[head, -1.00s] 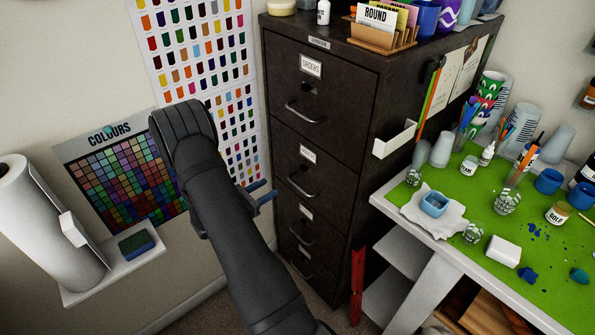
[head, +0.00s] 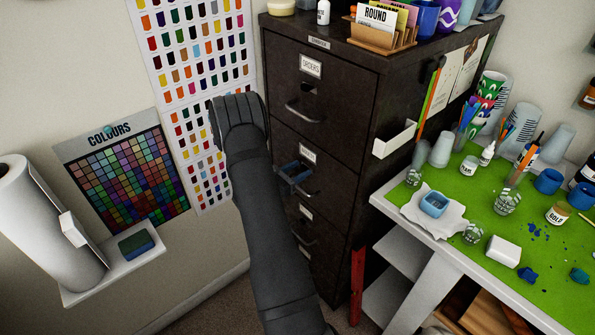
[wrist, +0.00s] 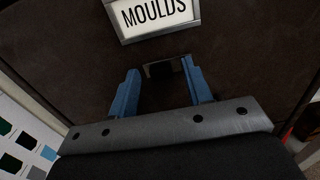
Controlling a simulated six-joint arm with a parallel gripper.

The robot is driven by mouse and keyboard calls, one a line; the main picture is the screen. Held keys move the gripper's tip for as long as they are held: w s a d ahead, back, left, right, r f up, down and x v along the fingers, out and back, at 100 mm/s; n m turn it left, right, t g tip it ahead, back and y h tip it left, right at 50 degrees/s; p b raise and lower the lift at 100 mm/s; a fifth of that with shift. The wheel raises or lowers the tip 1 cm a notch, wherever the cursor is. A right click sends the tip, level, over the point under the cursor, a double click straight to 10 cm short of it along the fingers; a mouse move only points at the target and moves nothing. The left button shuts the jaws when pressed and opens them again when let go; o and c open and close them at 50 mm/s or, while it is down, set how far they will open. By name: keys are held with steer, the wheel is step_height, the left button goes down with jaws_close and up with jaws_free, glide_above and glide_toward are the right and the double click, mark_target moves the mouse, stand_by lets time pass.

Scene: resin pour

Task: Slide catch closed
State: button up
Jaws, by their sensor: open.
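The dark filing cabinet (head: 345,105) stands in the middle of the head view. My gripper (head: 296,172) is at the front of its second drawer, just below that drawer's label. In the wrist view the label reads MOULDS (wrist: 157,14). Below it is the catch (wrist: 165,69), a small dark fitting with a grey edge. My gripper's blue fingers (wrist: 160,66) are open, one on either side of the catch. I cannot tell whether they touch it.
The top drawer, labelled ORDERS (head: 311,65), has a bow handle (head: 305,112). A white holder (head: 394,140) sticks out from the cabinet's right side. A cluttered green-topped bench (head: 480,215) stands at right. A shelf with a paper roll (head: 45,225) is at left.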

jaws_close()
steer(key=shift+s+d, duration=0.8)
steer(key=shift+s, duration=0.05)
jaws_free()
steer(key=shift+d, duration=0.1)
steer(key=shift+a, duration=0.2)
steer(key=v, duration=1.7)
steer(key=shift+s+r, duration=0.1)
